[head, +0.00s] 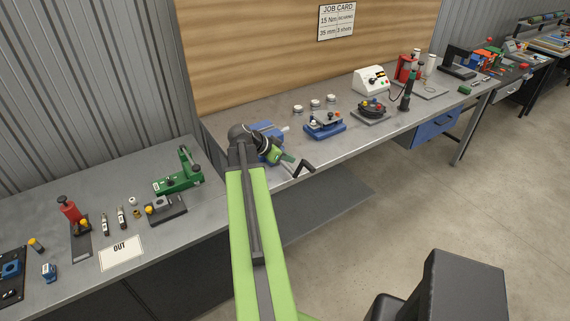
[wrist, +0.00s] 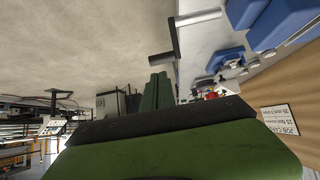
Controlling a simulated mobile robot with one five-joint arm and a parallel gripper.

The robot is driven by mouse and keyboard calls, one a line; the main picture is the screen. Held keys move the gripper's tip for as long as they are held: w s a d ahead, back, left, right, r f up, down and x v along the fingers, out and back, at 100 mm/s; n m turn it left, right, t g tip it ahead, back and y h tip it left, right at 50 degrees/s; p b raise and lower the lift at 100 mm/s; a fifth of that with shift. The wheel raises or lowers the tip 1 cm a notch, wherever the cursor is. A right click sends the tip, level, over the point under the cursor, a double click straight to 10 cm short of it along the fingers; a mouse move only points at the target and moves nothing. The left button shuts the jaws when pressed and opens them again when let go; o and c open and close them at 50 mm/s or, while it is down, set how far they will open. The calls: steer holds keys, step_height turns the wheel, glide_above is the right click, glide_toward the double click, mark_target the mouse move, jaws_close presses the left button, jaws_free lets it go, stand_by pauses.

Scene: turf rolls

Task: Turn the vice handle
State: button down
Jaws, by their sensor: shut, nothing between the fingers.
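The blue vice (head: 268,128) stands at the left end of the long bench, partly hidden behind my arm. Its blue body (wrist: 285,22) shows at the upper right of the wrist view. The crank-shaped vice handle (head: 303,168) sticks out past the bench's front edge. In the wrist view the handle (wrist: 177,40) has a pale shaft, a dark arm and a short grip at the lower end. My green gripper (head: 288,158) is shut and empty beside the handle. Its two fingertips (wrist: 158,78) lie together just below the grip in the wrist view; I cannot tell whether they touch it.
A blue fixture (head: 325,125) and a round black device (head: 370,110) stand farther right on the bench. A side bench (head: 75,275) at the left holds a green clamp (head: 178,172), small tools and an OUT card (head: 120,252).

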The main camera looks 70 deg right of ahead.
mark_target(308, 166)
steer(key=b+x, duration=0.5)
steer(key=x, duration=0.4)
steer(key=shift+d+f, duration=0.15)
steer(key=shift+f, duration=0.15)
steer(key=shift+s, duration=0.1)
